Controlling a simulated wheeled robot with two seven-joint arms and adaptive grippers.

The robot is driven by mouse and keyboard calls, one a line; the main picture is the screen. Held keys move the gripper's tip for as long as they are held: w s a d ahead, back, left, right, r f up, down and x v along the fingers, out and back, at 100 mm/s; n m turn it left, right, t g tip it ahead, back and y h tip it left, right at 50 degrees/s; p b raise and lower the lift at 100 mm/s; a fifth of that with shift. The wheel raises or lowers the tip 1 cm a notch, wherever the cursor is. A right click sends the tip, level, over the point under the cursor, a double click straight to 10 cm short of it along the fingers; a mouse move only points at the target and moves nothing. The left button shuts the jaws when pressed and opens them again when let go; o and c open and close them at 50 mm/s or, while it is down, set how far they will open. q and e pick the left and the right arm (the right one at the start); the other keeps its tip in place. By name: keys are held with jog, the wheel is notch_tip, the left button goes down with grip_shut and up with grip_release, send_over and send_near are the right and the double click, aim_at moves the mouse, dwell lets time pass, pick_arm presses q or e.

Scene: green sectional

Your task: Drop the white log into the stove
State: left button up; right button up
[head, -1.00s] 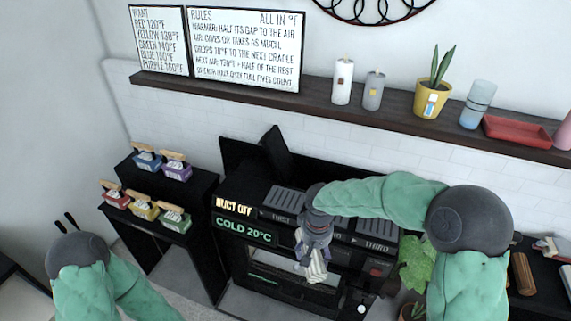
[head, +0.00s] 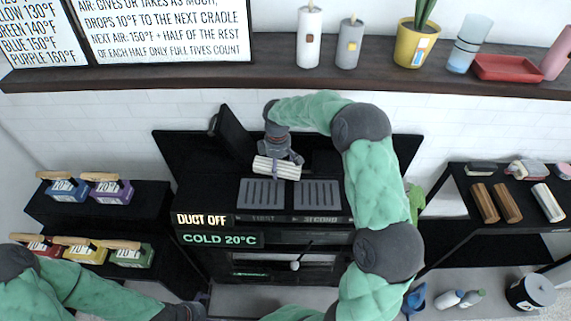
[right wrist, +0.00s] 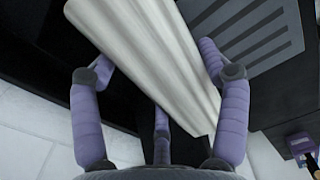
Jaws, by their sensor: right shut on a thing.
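The white log (head: 277,168) is held crosswise in my right gripper (head: 278,158) above the back of the black stove (head: 290,222). In the right wrist view the pale, ridged log (right wrist: 150,60) lies between the purple fingers, with a grate at its right. A dark lid (head: 234,133) stands raised at the stove's back left, beside the log. Any opening under the log is hidden or too dark to tell. My left gripper (head: 190,308) is low at the bottom edge, partly cut off; its fingers are unclear.
Two slotted grates (head: 262,193) lie on the stove top. A right shelf holds brown logs (head: 483,203) and another pale log (head: 548,202). Colored boxes (head: 110,190) stand on the left shelves. A dark wall shelf (head: 300,78) with candles and a potted plant runs above.

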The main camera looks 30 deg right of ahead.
aim_at(284, 162)
jog(key=d, duration=0.1)
jog(key=w+d+f+n, duration=0.1)
jog(key=shift+w+d+f+n, duration=0.1)
jog(key=shift+d+f+n, duration=0.2)
jog(key=shift+d, duration=0.05)
jog(key=w+d+f+b, duration=0.2)
jog(key=w+d+f, duration=0.1)
jog(key=w+d, duration=0.2)
jog(key=shift+w+f+n, duration=0.3)
jog(key=shift+w+f, duration=0.1)
jog(key=shift+w, duration=0.5)
jog(key=o, duration=1.4)
